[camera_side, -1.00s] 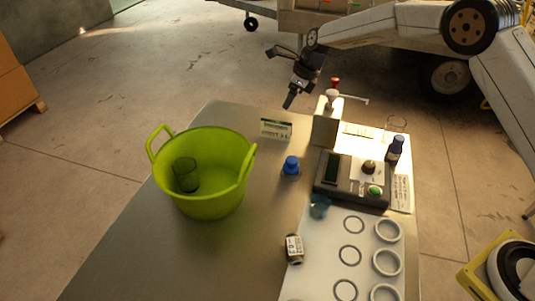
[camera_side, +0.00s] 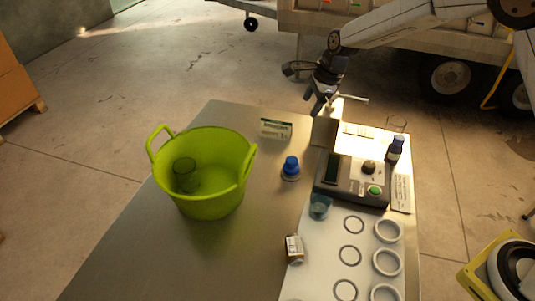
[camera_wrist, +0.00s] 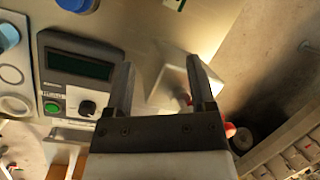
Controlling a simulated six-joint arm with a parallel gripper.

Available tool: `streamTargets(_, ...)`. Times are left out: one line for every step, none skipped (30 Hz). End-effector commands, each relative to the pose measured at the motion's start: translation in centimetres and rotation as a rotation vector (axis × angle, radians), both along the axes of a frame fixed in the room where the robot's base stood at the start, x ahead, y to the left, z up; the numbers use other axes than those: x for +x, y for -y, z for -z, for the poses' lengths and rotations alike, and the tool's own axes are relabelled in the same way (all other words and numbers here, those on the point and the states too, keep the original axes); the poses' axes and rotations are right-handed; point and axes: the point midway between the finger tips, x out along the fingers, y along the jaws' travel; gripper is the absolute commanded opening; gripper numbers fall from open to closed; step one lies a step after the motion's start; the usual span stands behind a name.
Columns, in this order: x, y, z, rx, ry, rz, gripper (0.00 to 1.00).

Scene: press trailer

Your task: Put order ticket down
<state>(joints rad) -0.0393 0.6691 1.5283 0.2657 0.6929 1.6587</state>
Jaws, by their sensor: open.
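A small white card with green print (camera_side: 276,129) stands near the far edge of the metal table; it looks like the order ticket, though its text is too small to read. My gripper (camera_side: 318,107) is open, with nothing seen held, above the table's far edge, to the right of the card. In the wrist view my two fingers (camera_wrist: 160,75) are apart. A white block-shaped stand (camera_wrist: 174,80) shows between and beyond them; the side view shows it too (camera_side: 323,130), partly hidden by my gripper.
A green tub (camera_side: 212,205) with a dark cup inside stands on the left. A grey device with a display (camera_side: 352,178), a blue-capped bottle (camera_side: 291,167), a dark bottle (camera_side: 395,149) and white rings (camera_side: 387,262) are on the right. The table's near left is clear.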

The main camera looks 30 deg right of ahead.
Motion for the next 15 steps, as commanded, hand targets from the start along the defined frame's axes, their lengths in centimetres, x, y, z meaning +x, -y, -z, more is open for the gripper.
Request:
streamTargets(-1.2,0.4,-0.3,-0.032,0.013,-0.072,0.71)
streamTargets(-1.9,0.6,-0.3,-0.053,0.019,-0.12,0.71)
streamTargets(-2.8,0.9,-0.4,-0.077,0.029,-0.182,0.71)
streamTargets(-3.5,1.1,-0.5,-0.096,0.035,-0.228,0.71)
streamTargets(-4.2,1.3,-0.5,-0.116,0.04,-0.277,0.71)
streamTargets(-5.1,1.5,-0.6,-0.141,0.05,-0.34,0.71)
streamTargets(-5.9,1.7,-0.7,-0.16,0.055,-0.387,0.71)
streamTargets(-6.6,1.9,-0.7,-0.178,0.059,-0.436,0.71)
streamTargets(-7.6,2.1,-0.7,-0.203,0.067,-0.5,0.71)
streamTargets(-8.3,2.3,-0.8,-0.22,0.072,-0.548,0.71)
streamTargets(-9.1,2.4,-0.7,-0.237,0.076,-0.598,0.71)
streamTargets(-10.1,2.7,-0.8,-0.262,0.082,-0.662,0.71)
streamTargets(-10.9,2.8,-0.8,-0.279,0.086,-0.712,0.71)
streamTargets(-11.7,3.0,-0.7,-0.296,0.09,-0.761,0.71)
streamTargets(-12.8,3.2,-0.7,-0.318,0.096,-0.827,0.71)
